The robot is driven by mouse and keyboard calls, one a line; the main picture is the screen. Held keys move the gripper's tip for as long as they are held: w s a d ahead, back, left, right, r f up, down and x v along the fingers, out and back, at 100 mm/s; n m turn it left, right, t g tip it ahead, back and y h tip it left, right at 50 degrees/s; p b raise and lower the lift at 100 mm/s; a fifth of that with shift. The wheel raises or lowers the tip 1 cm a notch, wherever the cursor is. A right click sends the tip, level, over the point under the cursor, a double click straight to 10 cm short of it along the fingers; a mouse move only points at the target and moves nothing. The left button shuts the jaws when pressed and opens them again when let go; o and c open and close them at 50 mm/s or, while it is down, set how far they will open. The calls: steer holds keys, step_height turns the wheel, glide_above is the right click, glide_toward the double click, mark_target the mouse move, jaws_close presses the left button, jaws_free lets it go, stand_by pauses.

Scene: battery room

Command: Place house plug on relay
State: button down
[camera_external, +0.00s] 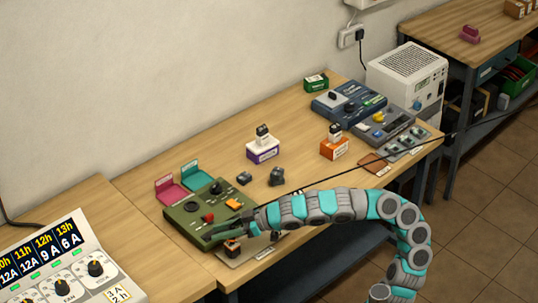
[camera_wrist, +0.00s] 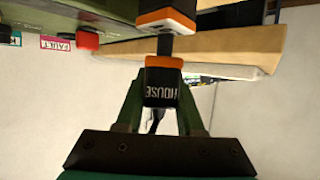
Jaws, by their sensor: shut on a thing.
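The house plug (camera_wrist: 162,88) is a black block with an orange band and the word HOUSE, upside down in the wrist view. My gripper (camera_wrist: 160,108) is shut on it, with a green finger on either side. A grey post runs from the plug to a black and orange block (camera_wrist: 167,18); I cannot tell whether they are one piece. In the external view a black and orange block (camera_external: 232,247) shows below my gripper (camera_external: 224,234), at the front of the green panel (camera_external: 178,220). No readable label tells which part is the relay.
The panel carries a red button (camera_external: 208,217) and an orange part (camera_external: 234,204). Pink (camera_external: 170,193) and teal (camera_external: 197,177) cards stand behind it. Small dark parts (camera_external: 276,177), a purple box (camera_external: 263,151) and an orange box (camera_external: 334,148) stand to the right. A dark cable crosses the table.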

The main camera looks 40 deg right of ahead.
steer(key=shift+f, duration=0.2)
steer(key=c, duration=0.5)
jaws_free()
steer(key=shift+r, duration=0.1)
steer(key=shift+s+d+r, duration=0.1)
steer(key=shift+r, duration=0.05)
steer(key=v, duration=1.1)
steer(key=shift+s+d, duration=0.3)
